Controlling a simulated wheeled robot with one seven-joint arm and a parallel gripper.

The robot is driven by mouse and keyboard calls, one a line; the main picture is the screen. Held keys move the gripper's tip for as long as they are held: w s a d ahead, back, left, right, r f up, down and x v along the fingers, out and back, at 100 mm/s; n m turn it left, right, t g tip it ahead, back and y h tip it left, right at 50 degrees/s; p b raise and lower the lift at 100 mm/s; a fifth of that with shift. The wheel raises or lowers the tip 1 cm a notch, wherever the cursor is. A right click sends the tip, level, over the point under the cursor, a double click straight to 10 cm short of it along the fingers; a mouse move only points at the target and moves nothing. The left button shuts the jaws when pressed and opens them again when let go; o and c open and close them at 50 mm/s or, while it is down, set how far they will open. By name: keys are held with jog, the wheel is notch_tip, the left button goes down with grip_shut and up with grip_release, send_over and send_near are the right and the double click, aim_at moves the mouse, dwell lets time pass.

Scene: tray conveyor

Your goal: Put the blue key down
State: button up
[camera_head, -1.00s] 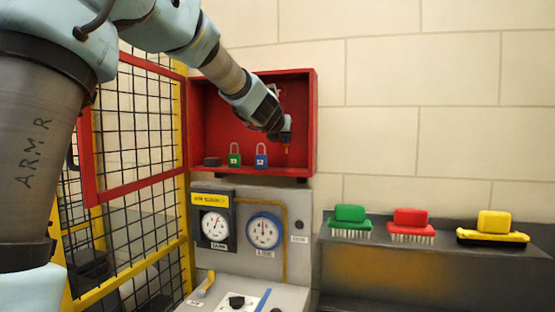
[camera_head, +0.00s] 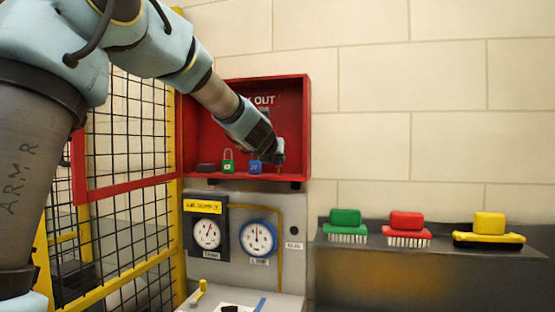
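My gripper (camera_head: 278,150) is inside the open red box on the wall, at its right side, pointing down near the floor of the box. It looks shut on the blue key (camera_head: 280,158), of which only a small brass-coloured tip shows below the fingers. The rest of the key is too small and too covered to make out. A blue padlock (camera_head: 255,167) stands on the box floor just left of the gripper, its shackle mostly hidden behind my gripper. I cannot tell whether the key touches the box floor.
The red box (camera_head: 306,130) also holds a green padlock (camera_head: 228,166) and a dark round object (camera_head: 206,168). Its mesh-side door (camera_head: 130,188) is swung open at left. Gauges (camera_head: 258,237) sit below. Green (camera_head: 346,217), red (camera_head: 407,221) and yellow (camera_head: 489,224) brushes stand on a right-hand ledge.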

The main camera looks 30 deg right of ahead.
jog(key=o, duration=0.4)
jog(key=shift+r, duration=0.2)
jog(key=v, duration=1.2)
jog(key=shift+b, duration=0.35)
jog(key=shift+s+f, duration=0.1)
jog(key=shift+s, duration=0.05)
